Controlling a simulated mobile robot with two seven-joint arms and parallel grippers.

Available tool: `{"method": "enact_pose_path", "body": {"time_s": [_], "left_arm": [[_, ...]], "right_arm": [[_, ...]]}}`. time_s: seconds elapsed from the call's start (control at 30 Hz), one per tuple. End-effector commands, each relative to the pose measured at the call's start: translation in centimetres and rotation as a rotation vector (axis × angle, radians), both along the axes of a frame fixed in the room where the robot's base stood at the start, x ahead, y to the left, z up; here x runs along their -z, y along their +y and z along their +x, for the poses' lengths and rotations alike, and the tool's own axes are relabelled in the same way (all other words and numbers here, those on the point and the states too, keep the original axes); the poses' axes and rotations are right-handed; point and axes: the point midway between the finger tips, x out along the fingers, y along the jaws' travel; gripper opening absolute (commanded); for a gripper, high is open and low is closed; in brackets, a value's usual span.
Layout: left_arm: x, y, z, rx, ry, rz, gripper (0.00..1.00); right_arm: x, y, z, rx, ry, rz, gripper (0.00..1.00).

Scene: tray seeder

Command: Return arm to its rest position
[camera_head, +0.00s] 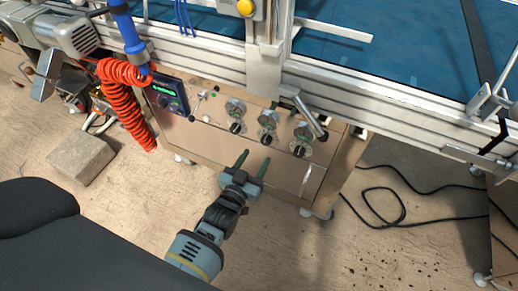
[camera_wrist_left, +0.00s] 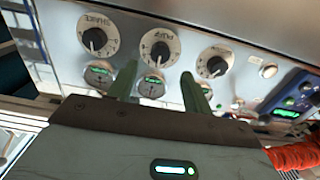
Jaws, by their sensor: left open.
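My left gripper (camera_head: 256,158) is open and empty in front of the machine's metal control panel (camera_head: 200,135). Its two green fingers point toward the panel. The left wrist view also shows the gripper (camera_wrist_left: 158,72), with its fingers apart and nothing between them. Beyond the fingers in that view are a left dial knob (camera_wrist_left: 98,38), a middle knob (camera_wrist_left: 160,50) and a right knob (camera_wrist_left: 215,63), appearing upside down. The fingers overlap the panel in the picture; I cannot tell the exact gap. My right gripper is not in view.
A coiled red hose (camera_head: 125,95) hangs left of the panel, beside a small control display (camera_head: 170,97). An aluminium rail (camera_head: 390,105) runs above. A concrete block (camera_head: 80,158) and a black cable (camera_head: 385,205) lie on the floor. The floor before the panel is mostly clear.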

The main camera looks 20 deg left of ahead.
Motion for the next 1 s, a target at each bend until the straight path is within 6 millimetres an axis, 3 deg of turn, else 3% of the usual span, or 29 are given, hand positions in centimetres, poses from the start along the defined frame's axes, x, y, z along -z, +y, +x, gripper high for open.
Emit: {"method": "enact_pose_path", "body": {"time_s": [0.2,0.77,0.87,1.0], "left_arm": [[0.0,0.1,-1.5,0.0,0.0,0.0,0.5],[0.2,0.1,-1.7,0.0,0.005,0.001,0.5],[1.3,0.4,-3.1,0.001,0.043,0.007,0.5],[4.6,1.5,-8.3,0.006,0.171,0.026,0.5]], "right_arm": [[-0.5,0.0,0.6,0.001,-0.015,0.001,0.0],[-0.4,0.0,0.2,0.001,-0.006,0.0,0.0],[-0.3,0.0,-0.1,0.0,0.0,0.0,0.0],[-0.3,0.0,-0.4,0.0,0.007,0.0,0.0]]}}
